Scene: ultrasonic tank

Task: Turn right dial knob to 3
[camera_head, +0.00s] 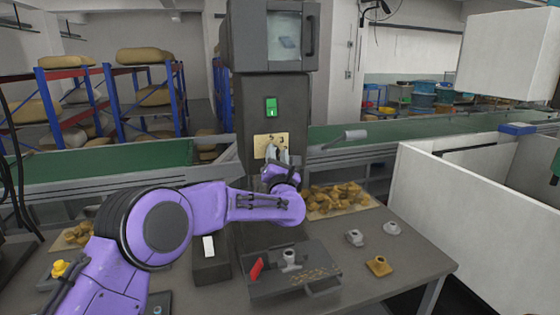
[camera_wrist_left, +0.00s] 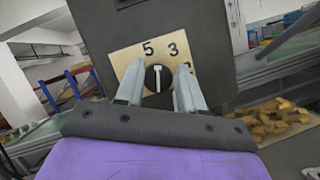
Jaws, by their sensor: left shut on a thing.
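The dial knob (camera_wrist_left: 158,79) is round and black with a white pointer line. It sits on a tan dial plate (camera_wrist_left: 124,62) marked 5 and 3, which also shows in the head view (camera_head: 260,141) on the front of the dark grey column. In the left wrist view the pointer is upright, between the 5 and the 3. My left gripper (camera_head: 271,152) is at the plate; in the left wrist view its two fingers (camera_wrist_left: 160,66) stand either side of the knob, shut on it. In the head view the gripper hides the knob. My right gripper is not in view.
A green switch (camera_head: 271,107) sits above the plate, and a windowed box (camera_head: 285,38) tops the column. Below, a grey table (camera_head: 410,257) holds a dark tray (camera_head: 325,262) and small metal parts. A green conveyor (camera_head: 375,128) runs behind. A white wall panel (camera_head: 470,200) closes the right side.

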